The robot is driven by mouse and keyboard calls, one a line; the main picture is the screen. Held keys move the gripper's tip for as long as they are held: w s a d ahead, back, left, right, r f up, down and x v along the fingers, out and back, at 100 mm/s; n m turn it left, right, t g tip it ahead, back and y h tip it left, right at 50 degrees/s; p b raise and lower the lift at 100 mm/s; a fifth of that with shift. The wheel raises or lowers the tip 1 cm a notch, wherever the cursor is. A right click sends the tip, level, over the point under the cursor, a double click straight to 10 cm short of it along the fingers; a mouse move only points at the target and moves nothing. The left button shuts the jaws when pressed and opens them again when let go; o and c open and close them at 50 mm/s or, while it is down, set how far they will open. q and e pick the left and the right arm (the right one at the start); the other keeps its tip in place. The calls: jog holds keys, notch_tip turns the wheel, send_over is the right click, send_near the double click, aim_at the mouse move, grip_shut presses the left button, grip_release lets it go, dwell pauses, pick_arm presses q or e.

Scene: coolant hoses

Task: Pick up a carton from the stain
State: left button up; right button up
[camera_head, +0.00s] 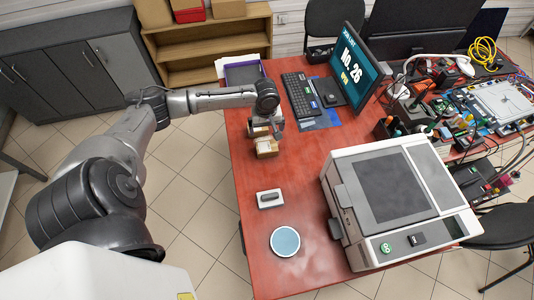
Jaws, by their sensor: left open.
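A small brown carton (267,148) with a pale band lies on the red table (240,185), near its left edge. A second small brown carton (259,131) is just behind it, partly hidden by my left gripper. My left gripper (265,127) is open above and around this rear carton; I cannot tell whether it touches it. I cannot make out a stain under the cartons. My right gripper is not in view.
A keyboard (301,96) and monitor (356,70) stand right of the cartons. A large grey machine (390,195) fills the table's right front. A small white block (270,199) and a round blue-topped disc (285,241) lie nearer. The table between is clear.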

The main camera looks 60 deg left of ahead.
pick_arm(q)
jog(key=b, duration=0.1)
send_over(267, 146)
notch_tip(267, 146, down, 8)
jog(key=shift+s+a+f, duration=0.1)
jog(key=shift+s, duration=0.05)
jog(key=f, duration=0.2)
jog(key=f+b, duration=0.1)
jog(key=shift+d+f, duration=0.2)
jog(key=shift+f, duration=0.9)
jog(key=shift+c, duration=0.3)
jog(key=c, duration=0.6)
